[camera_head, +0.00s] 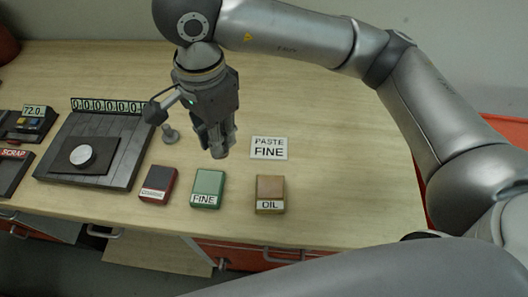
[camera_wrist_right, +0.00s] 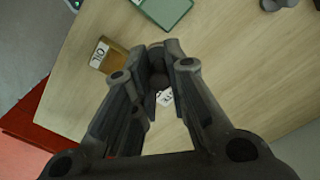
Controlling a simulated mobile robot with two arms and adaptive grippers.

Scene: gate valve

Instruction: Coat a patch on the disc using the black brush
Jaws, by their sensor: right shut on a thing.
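A round silver disc (camera_head: 82,156) lies on a dark plate on the black slatted board at the left of the bench. My right gripper (camera_head: 219,151) points down over the bench, right of the board and behind the green block, well apart from the disc. In the right wrist view its fingers (camera_wrist_right: 160,58) are closed on a small dark thing (camera_wrist_right: 156,53), which fits the black brush. Most of it is hidden by the fingers, so its bristles cannot be made out. My left gripper is not in view.
A PASTE FINE card (camera_head: 269,148) lies behind. A small grey stand (camera_head: 169,135) is beside the board. The bench's back right is clear.

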